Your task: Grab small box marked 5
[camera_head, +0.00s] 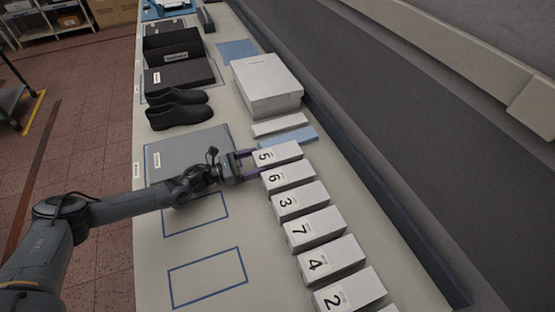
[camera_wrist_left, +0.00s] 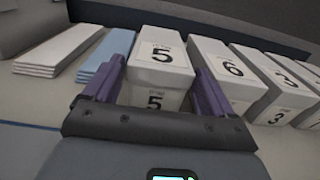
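The small white box marked 5 (camera_head: 277,154) stands at the far end of a row of numbered white boxes on the table. My left gripper (camera_head: 252,162) is at the near end of this box, with its purple fingers apart on either side of it. In the left wrist view the box marked 5 (camera_wrist_left: 158,62) sits between the two fingers of the left gripper (camera_wrist_left: 160,85). I cannot tell whether the fingers press on it. The box looks upright on the table. My right gripper is not in view.
The box marked 6 (camera_head: 288,176) stands close beside box 5, followed by boxes 3 (camera_head: 299,200), 7 (camera_head: 314,227), 4 (camera_head: 331,258) and 2 (camera_head: 350,290). Blue sheets (camera_head: 290,138) and a white stack (camera_head: 280,125) lie beyond. Black shoes (camera_head: 180,108) stand at the left.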

